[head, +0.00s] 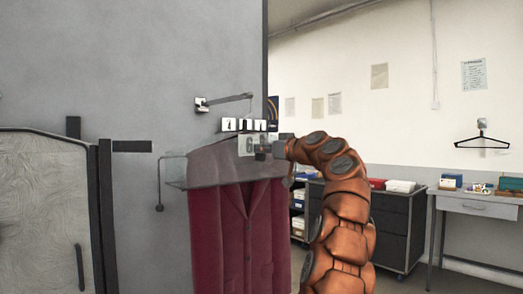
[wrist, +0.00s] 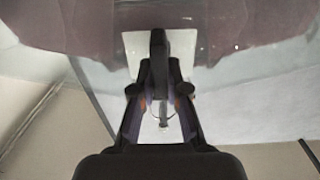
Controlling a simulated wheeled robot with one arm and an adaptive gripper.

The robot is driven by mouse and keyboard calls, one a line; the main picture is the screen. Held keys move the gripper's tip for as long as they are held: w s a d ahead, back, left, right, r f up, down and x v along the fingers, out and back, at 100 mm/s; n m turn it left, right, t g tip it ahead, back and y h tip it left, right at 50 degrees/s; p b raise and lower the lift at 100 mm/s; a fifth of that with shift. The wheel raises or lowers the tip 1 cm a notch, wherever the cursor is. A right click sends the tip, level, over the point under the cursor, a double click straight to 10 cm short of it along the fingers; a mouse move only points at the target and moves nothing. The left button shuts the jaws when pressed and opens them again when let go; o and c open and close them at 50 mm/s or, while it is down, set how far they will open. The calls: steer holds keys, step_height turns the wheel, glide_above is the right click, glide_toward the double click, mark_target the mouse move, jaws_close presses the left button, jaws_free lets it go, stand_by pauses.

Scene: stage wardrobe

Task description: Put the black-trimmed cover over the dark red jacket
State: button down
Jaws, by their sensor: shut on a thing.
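The dark red jacket (head: 232,235) hangs in front of the grey wall in the head view, its front and lapels uncovered. A translucent grey cover (head: 225,168) lies over its shoulders, its lower edge across the upper chest. My gripper (head: 263,149) is at the top right of the cover, by a pale numbered label (head: 246,146), and is shut on the cover. In the wrist view the closed fingers (wrist: 159,42) meet at a pale patch, with the clear sheet (wrist: 225,85) around them and the jacket (wrist: 70,25) blurred behind. The black trim is hard to make out.
A wall arm (head: 228,99) with small numbered tags (head: 244,125) is above the jacket. A wire bracket (head: 160,185) stands out at left. A dark drawer cabinet (head: 390,225) and a desk (head: 475,207) stand at right, with an empty hanger (head: 482,140) above.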

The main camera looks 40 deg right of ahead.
steer(key=shift+f, duration=0.15)
steer(key=c, duration=1.1)
jaws_free()
steer(key=shift+s, duration=0.1)
steer(key=s, duration=1.1)
steer(key=shift+s+a, duration=0.25)
steer(key=shift+s, duration=0.15)
